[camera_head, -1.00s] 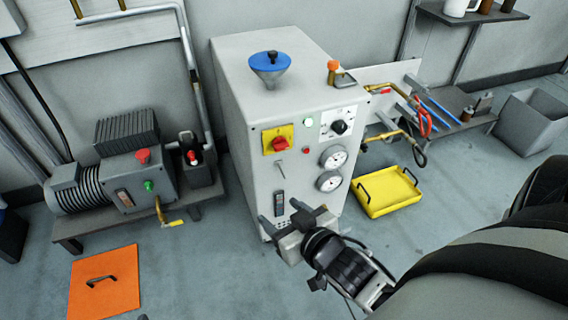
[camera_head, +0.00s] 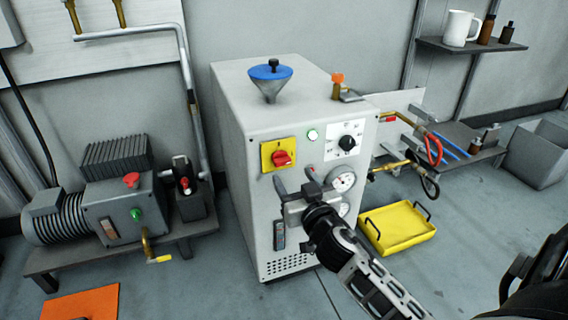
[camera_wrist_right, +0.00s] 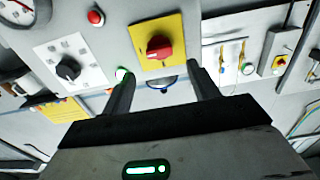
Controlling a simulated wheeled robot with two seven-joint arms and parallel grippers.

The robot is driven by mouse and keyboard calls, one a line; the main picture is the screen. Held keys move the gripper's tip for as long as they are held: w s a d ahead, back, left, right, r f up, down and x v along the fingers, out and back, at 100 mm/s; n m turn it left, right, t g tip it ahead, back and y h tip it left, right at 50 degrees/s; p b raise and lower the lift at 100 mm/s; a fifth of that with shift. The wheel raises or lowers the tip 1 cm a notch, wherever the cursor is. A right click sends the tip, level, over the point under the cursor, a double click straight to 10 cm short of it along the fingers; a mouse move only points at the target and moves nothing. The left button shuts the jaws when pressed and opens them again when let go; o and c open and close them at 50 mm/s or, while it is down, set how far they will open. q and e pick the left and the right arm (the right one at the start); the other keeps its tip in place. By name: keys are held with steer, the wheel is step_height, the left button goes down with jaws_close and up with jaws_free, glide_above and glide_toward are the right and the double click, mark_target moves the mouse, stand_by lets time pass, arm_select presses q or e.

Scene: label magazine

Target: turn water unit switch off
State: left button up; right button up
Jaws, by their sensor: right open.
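The water unit (camera_head: 255,155) is a grey cabinet in the middle of the head view. Its red rotary switch (camera_head: 283,158) sits on a yellow plate (camera_head: 266,150) on the front face. The switch also shows in the right wrist view (camera_wrist_right: 159,47), beyond the fingers. A lit green lamp (camera_head: 313,134) is to the right of the plate. My right gripper (camera_head: 294,178) is open and empty in front of the panel, just below the switch in the head view. I cannot tell that it touches anything. My left gripper is not in view.
A blue funnel (camera_head: 270,74) stands on top. A yellow tray (camera_head: 397,228) lies on the floor at right. A pump (camera_head: 118,205) stands at left.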

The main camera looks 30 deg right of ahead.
mark_target(284, 162)
steer(key=x, duration=0.7)
steer(key=shift+w+b, duration=0.15)
steer(key=shift+b, duration=0.2)
steer(key=c, duration=1)
